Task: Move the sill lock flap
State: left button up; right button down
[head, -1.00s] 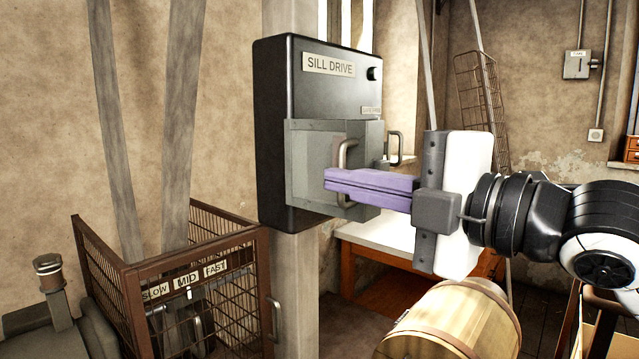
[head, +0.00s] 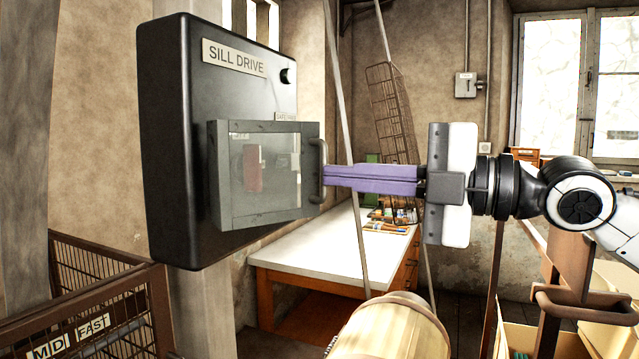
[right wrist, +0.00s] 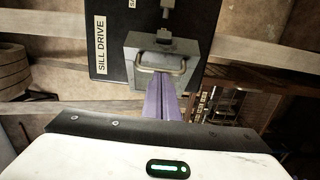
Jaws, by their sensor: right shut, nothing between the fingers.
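The sill drive (head: 215,95) is a black box on a post, left of centre in the head view. On its front is a grey, partly see-through flap (head: 285,185) with a bar handle (head: 317,172) on its right edge. A reddish shape shows dimly through it. My right gripper (head: 326,174) has long purple fingers, shut with nothing between them. Their tips are at the handle's right side; whether they touch it I cannot tell. In the right wrist view the handle (right wrist: 160,67) lies just beyond the fingers (right wrist: 162,98). My left gripper is out of view.
A wire cage (head: 105,305) with speed labels stands at the lower left. A white-topped table (head: 325,248) is behind the box. A wooden barrel (head: 390,330) is at the bottom centre. Leaning poles and a wire rack (head: 390,110) stand at the back.

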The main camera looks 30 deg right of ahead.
aim_at(316, 171)
jog(key=shift+w+d+p, duration=0.15)
jog(key=shift+w+d, duration=0.25)
jog(key=shift+w, duration=0.4)
jog(key=shift+w+d+p, duration=0.15)
jog(key=shift+w+d, duration=0.25)
jog(key=shift+w, duration=0.4)
